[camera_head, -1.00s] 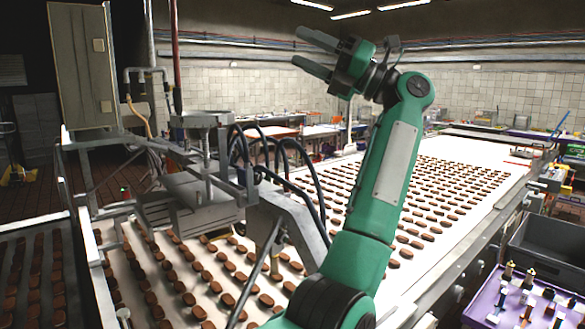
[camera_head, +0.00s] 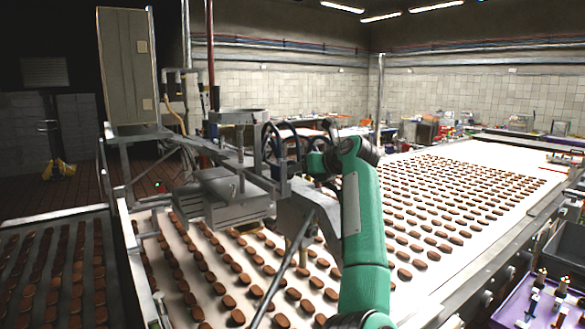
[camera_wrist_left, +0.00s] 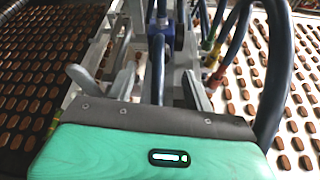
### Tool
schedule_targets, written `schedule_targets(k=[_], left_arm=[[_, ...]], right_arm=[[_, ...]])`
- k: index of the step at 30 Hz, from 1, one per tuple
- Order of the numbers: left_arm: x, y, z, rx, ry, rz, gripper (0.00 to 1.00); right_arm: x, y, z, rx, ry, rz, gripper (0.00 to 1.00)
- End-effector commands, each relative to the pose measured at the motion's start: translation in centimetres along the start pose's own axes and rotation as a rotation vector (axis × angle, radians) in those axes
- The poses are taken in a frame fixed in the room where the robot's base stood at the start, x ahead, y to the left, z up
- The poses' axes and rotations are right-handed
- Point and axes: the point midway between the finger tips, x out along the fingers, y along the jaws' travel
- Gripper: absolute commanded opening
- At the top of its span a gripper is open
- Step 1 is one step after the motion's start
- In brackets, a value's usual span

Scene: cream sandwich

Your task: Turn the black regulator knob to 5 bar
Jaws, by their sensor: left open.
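My left gripper (camera_head: 318,163) is at the end of the green arm, beside the dosing machine with its dark hoses; in the head view its fingers are mostly hidden. In the left wrist view the gripper (camera_wrist_left: 140,86) is open, with grey fingers spread apart and nothing seen held between them. Dark blue hoses (camera_wrist_left: 158,65) and a blue fitting (camera_wrist_left: 181,38) lie beyond the fingers. I cannot make out the black regulator knob or any pressure reading in either view. My right gripper is not in view.
The metal dosing machine (camera_head: 225,205) spans the white conveyor (camera_head: 425,270), which carries rows of brown biscuits. A thick dark hose (camera_wrist_left: 276,70) curves close to the gripper's right. A grey cabinet (camera_head: 126,65) stands at the back left. A purple tray (camera_head: 508,312) is at lower right.

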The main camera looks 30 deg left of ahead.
Motion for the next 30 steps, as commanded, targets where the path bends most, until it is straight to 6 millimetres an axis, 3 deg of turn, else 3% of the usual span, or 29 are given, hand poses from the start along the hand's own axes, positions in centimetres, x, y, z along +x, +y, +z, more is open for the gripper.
schedule_targets(k=[3,9,22,23,30], left_arm=[[2.4,0.1,0.4,0.003,0.000,0.004,0.52],[5.3,0.1,0.3,0.003,-0.001,0.002,0.52],[6.5,0.0,0.0,0.002,-0.001,0.000,0.52],[6.5,0.0,0.0,0.002,-0.001,0.000,0.50],[6.4,0.0,0.0,0.002,-0.001,0.000,0.07]], right_arm=[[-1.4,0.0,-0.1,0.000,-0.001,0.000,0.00],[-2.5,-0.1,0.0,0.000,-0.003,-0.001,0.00],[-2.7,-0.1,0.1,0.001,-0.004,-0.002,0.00],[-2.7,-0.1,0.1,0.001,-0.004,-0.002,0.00],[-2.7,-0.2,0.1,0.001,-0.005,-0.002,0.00]])
